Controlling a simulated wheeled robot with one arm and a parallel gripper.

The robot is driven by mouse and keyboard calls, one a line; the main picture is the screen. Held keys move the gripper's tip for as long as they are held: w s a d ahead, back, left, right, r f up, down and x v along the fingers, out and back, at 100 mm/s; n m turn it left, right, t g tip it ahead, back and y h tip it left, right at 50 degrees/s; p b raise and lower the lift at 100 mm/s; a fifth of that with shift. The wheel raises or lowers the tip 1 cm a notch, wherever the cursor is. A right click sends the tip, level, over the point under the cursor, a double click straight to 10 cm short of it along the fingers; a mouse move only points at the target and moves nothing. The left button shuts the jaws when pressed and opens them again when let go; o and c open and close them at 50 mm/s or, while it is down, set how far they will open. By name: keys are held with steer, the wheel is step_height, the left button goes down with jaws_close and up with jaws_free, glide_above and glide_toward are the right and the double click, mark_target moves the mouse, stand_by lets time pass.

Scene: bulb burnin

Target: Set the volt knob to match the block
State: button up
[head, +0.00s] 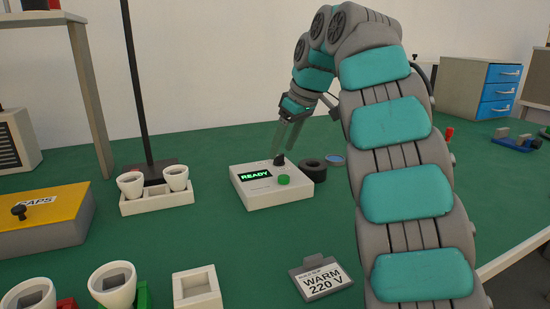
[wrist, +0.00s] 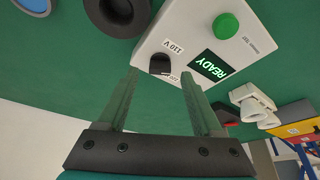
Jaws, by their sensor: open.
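The white tester box (head: 270,200) stands on the green bench with a lit READY screen (head: 255,176) and a green button (head: 284,180). Its black volt knob (head: 279,160) is at the back edge of the top. In the wrist view the knob (wrist: 160,64) lies between labels 110 V (wrist: 172,46) and 220 (wrist: 173,79); which one it points to is unclear. My gripper (head: 285,150) is open and points down just above the knob, fingertips (wrist: 160,74) on either side of it; contact cannot be told. A card (head: 321,282) in front reads WARM 220 V.
A black ring-shaped thing (head: 313,172) and a blue disc (head: 334,158) lie right of the box. A white holder (head: 158,206) with two white cups is left. A yellow CAPS box (head: 45,206), more cups (head: 112,287) and an empty white tray (head: 196,287) are nearer.

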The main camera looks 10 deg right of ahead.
steer(key=shift+x, duration=0.95)
jaws_close()
